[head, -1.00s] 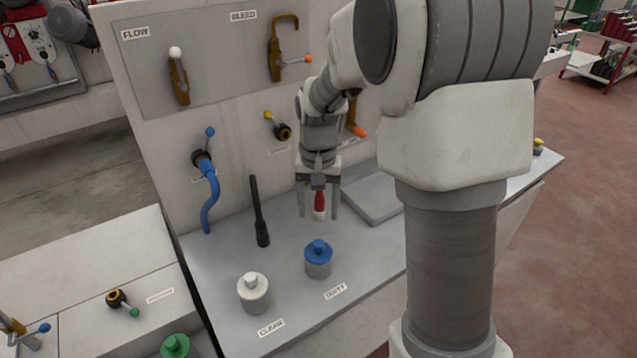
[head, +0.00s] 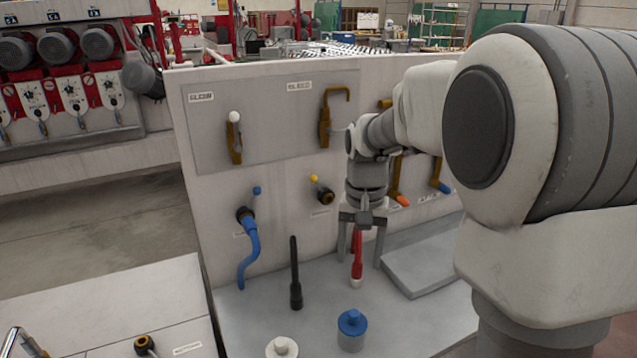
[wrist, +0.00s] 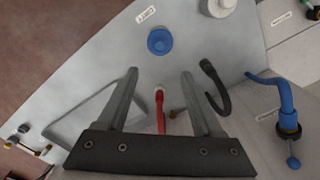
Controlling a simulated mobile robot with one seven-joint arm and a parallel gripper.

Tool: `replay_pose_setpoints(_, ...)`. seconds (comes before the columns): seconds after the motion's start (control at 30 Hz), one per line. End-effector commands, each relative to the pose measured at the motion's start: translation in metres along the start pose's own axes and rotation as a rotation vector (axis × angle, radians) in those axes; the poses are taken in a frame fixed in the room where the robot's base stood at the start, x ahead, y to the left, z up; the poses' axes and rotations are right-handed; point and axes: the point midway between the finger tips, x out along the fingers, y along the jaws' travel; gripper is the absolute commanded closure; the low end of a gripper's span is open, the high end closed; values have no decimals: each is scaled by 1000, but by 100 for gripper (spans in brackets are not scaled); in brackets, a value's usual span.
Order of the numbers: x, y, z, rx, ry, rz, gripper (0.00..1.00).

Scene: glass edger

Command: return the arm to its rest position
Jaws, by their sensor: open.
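My gripper (head: 361,258) is open, with its fingers pointing down over the counter in front of the white panel. In the wrist view its two fingers (wrist: 160,74) are spread wide apart. A red tool with a white tip (head: 357,258) shows between the fingers, with clear space on both sides. It also shows in the wrist view (wrist: 160,112), and neither finger touches it. My arm runs from the right edge of the head view to the gripper, bent in front of the panel.
A black tool (head: 295,275), a blue-capped jar (head: 352,332) and a white-capped jar (head: 282,348) stand close by. The panel carries a blue hose (head: 249,250) and several valve handles. A grey slab (head: 425,265) lies right of the gripper. Open floor (head: 100,220) shows at left.

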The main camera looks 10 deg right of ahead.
Motion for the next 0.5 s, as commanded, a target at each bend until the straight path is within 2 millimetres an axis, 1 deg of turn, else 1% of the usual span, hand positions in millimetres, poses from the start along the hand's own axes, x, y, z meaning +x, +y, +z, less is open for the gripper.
replay_pose_setpoints(0.07,-9,2,6,-12,18,-8,32)
replay_pose_setpoints(0.17,-25,8,21,-38,55,-24,32)
replay_pose_setpoints(0.3,-50,19,50,-92,127,-49,32)
replay_pose_setpoints(0.5,-73,36,95,-172,233,-75,32)
